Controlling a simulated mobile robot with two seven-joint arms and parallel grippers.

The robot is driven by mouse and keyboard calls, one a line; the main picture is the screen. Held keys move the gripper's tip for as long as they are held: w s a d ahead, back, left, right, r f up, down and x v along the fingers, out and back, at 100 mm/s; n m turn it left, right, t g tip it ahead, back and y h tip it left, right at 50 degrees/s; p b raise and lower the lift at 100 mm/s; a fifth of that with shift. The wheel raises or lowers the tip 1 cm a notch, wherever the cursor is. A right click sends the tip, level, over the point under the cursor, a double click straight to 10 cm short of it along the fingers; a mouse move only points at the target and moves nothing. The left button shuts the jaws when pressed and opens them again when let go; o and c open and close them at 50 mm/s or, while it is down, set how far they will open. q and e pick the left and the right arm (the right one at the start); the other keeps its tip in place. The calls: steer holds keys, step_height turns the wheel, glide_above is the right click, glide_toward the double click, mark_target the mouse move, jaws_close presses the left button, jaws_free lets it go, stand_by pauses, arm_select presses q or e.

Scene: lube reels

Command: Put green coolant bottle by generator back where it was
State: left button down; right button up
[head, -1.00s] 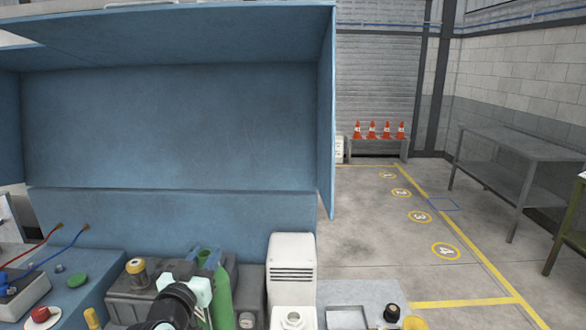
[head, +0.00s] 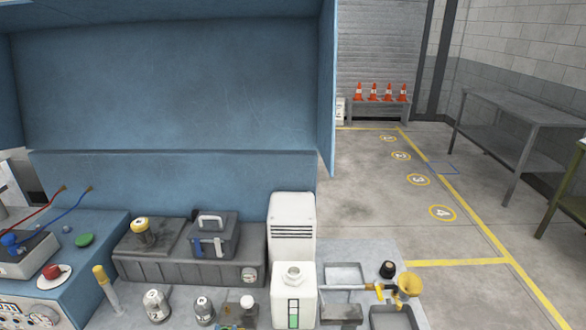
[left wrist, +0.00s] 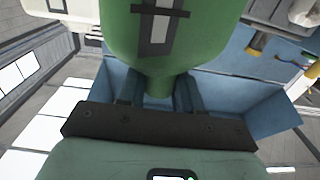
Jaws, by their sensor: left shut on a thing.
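The green coolant bottle (left wrist: 180,30) fills the upper middle of the left wrist view, with a light strip and a dark band on its side. Its narrow neck is between the two fingers of my left gripper (left wrist: 156,93), which is shut on it. The bottle's far end is cut off by the frame. Neither the bottle nor my left gripper can be made out in the head view. My right gripper is in no view. Which thing is the generator I cannot tell.
The grey-topped bench holds a dark toolbox-like case (head: 213,238), a white canister (head: 291,228), a white bottle with a green window (head: 280,308), metal cans (head: 157,304) and a yellow funnel (head: 408,284). A blue panel (head: 170,180) stands behind.

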arm_select(q)
steer(key=shift+s+f, duration=0.1)
steer(key=shift+f, duration=0.2)
